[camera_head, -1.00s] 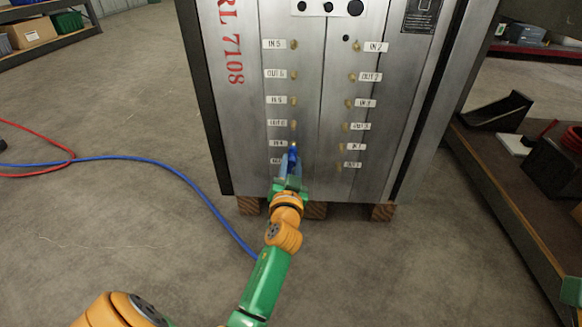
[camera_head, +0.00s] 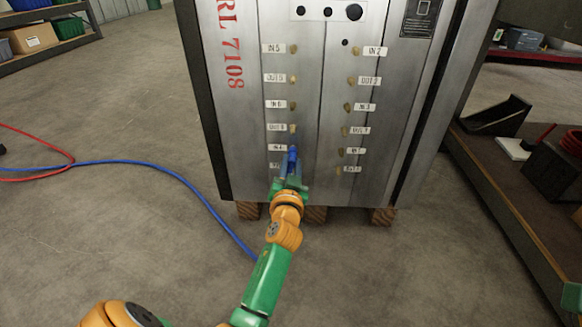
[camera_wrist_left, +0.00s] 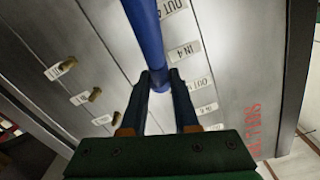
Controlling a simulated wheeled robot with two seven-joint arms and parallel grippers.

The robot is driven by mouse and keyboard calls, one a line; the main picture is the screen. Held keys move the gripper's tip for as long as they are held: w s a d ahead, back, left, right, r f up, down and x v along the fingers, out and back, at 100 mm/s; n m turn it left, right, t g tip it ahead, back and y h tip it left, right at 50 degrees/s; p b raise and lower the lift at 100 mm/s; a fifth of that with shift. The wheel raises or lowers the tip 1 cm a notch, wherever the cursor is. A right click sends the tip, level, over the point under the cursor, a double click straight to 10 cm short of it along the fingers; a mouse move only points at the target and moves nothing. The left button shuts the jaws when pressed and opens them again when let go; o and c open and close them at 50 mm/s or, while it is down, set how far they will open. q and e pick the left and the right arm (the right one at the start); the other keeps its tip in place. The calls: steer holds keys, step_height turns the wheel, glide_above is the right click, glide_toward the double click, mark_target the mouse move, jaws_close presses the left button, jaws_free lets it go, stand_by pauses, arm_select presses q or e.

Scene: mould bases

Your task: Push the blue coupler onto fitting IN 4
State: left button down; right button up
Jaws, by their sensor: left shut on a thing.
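The blue coupler (camera_head: 292,154) is held in my left gripper (camera_head: 290,168), shut on it, at the lower left of the metal mould base (camera_head: 318,120). Its tip covers the spot beside the IN 4 label (camera_head: 277,147), so fitting IN 4 is hidden. I cannot tell whether the coupler is seated on it. In the left wrist view the blue coupler (camera_wrist_left: 154,60) passes between both fingers, close beside the IN 4 label (camera_wrist_left: 185,50).
Several brass fittings with labels run in two columns, such as the one by OUT 6 (camera_head: 293,128). A blue hose (camera_head: 190,178) and a red hose (camera_head: 50,172) lie on the floor at left. A shelf (camera_head: 505,190) stands at right. Wooden blocks (camera_head: 383,215) support the base.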

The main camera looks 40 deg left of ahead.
arm_select(q)
steer(key=shift+w+a, duration=0.15)
steer(key=c, duration=0.6)
jaws_free()
steer(key=shift+o, duration=0.4)
steer(key=o, duration=0.3)
steer(key=shift+o, duration=0.2)
